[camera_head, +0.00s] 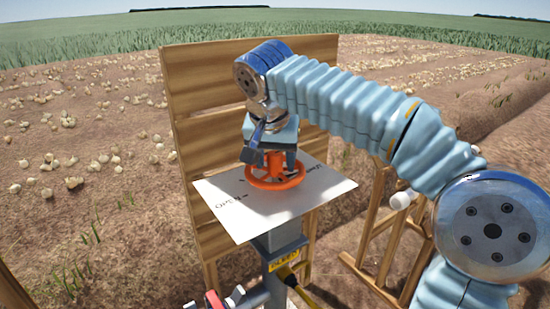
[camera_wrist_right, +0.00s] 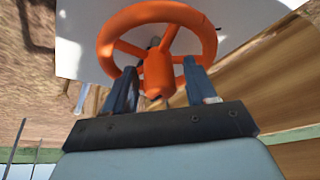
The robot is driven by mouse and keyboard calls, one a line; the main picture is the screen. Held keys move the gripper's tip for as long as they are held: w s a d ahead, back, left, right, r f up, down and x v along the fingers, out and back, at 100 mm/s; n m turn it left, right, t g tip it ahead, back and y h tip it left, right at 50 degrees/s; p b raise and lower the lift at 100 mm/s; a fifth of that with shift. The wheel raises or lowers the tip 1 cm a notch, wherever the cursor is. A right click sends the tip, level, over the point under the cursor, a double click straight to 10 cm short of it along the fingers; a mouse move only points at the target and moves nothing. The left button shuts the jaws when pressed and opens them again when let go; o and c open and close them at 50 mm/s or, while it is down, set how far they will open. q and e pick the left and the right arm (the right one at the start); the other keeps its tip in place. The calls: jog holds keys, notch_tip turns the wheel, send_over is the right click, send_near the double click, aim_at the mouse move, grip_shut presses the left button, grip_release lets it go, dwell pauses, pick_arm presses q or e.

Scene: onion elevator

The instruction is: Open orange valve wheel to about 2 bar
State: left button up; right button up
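The orange valve wheel (camera_head: 275,186) lies flat above a white plate (camera_head: 235,212) with dark lettering, on top of a grey post. My right gripper (camera_head: 271,158) points down onto the wheel from above. In the right wrist view the wheel (camera_wrist_right: 155,12) shows with its spokes and central hub (camera_wrist_right: 158,75). The two blue fingers of my right gripper (camera_wrist_right: 161,85) stand apart on either side of the hub, with a visible gap on each side. No pressure gauge reading can be made out. My left gripper is not in view.
A wooden plank panel (camera_head: 215,85) stands close behind the plate. A wooden frame (camera_head: 375,235) stands to the right. A yellow label (camera_head: 284,260) is on the post, and a red part (camera_head: 214,300) shows low at the bottom edge. Onions (camera_head: 68,121) lie on the soil around.

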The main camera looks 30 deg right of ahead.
jog(key=c, duration=0.9)
jog(key=shift+n, duration=0.3)
jog(key=n+y, duration=0.1)
jog(key=n, duration=0.3)
jog(key=shift+t+y, duration=0.4)
jog(key=shift+f+n+y, duration=0.1)
jog(key=shift+n+y, duration=0.6)
jog(key=shift+n, duration=1.4)
jog(key=o, duration=1)
jog(key=shift+s, duration=0.1)
